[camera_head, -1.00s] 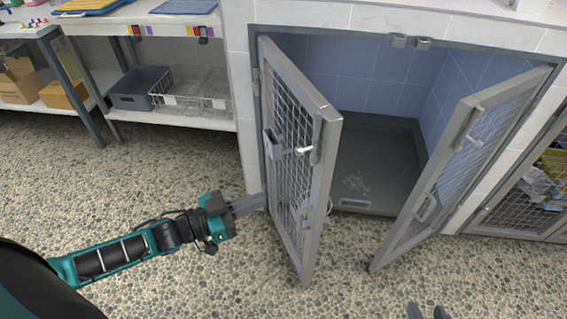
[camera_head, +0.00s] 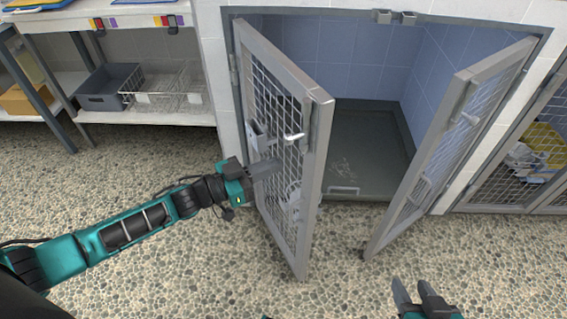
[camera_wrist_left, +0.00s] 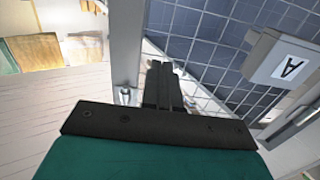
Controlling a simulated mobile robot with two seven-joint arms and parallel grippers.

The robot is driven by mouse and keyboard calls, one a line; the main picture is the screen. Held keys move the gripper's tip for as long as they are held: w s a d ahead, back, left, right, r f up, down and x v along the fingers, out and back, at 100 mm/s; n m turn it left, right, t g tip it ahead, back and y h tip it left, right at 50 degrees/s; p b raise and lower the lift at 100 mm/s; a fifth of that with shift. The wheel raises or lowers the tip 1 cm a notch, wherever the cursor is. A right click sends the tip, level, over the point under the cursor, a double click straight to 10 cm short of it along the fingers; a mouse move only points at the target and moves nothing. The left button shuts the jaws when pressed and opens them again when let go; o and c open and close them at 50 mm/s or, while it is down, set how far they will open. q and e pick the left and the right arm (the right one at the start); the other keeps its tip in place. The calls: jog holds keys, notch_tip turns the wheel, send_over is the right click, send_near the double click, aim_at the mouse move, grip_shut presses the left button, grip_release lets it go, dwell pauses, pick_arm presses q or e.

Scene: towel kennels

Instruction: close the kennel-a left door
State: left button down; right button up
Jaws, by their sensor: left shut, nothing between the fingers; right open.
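The kennel's left door (camera_head: 318,165), a grey frame with wire mesh, stands open toward me, hinged on the left wall. It has a small latch handle (camera_head: 293,137) near its free edge. My left gripper (camera_head: 268,168) is shut and empty at the outer face of this door, by the mesh; I cannot tell whether it touches. In the left wrist view its fingers (camera_wrist_left: 162,84) point at the mesh, beside a plate marked "A" (camera_wrist_left: 290,68). The right door (camera_head: 450,140) also stands open. My right gripper (camera_head: 420,290) is open and empty at the bottom, low over the floor.
The kennel interior has blue tiled walls and a dark floor tray (camera_head: 365,140). A shelf with a grey bin (camera_head: 108,87) and wire baskets (camera_head: 165,90) stands to the left. Another mesh kennel (camera_head: 525,165) is at the right. The pebbled floor in front is free.

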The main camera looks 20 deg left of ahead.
aim_at(296, 157)
pick_arm(q)
jog(key=x, duration=0.3)
jog(key=shift+w+d+f+b, duration=0.1)
jog(key=shift+w+d+b, duration=0.15)
jog(key=shift+b, duration=0.05)
pick_arm(e)
jog(key=shift+f, duration=0.45)
pick_arm(q)
jog(key=shift+w, duration=0.1)
